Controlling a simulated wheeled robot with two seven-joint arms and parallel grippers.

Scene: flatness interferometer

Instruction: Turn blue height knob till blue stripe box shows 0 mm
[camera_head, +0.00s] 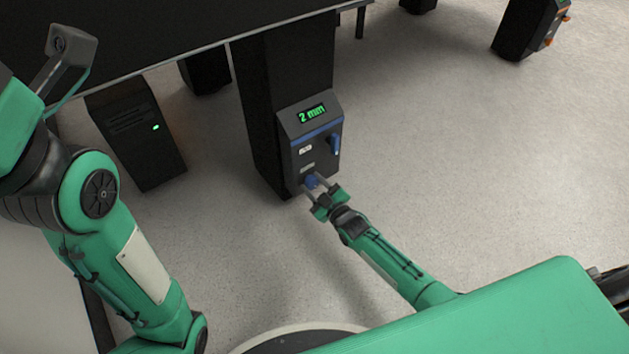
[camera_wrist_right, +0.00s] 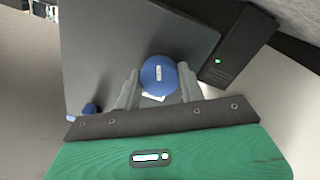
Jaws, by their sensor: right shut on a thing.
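The blue stripe box (camera_head: 298,130) is a dark box on the table's leg, with a blue stripe near its top. Its display (camera_head: 312,114) reads "2 mm" in green. The blue height knob (camera_head: 310,181) is low on its front; in the right wrist view the round knob (camera_wrist_right: 159,75) has a pale mark on its face. My right gripper (camera_head: 316,184) is shut on the knob, with one finger on each side in the wrist view (camera_wrist_right: 159,88). A blue lever-like part (camera_head: 335,143) sits higher on the box. My left arm is at the left; its fingers do not show.
The dark table (camera_head: 150,35) spans the upper left above the box. A black unit with a green light (camera_head: 137,130) stands left of the leg. An orange-trimmed box (camera_head: 530,25) is at the upper right. The floor (camera_head: 480,150) at the right is clear.

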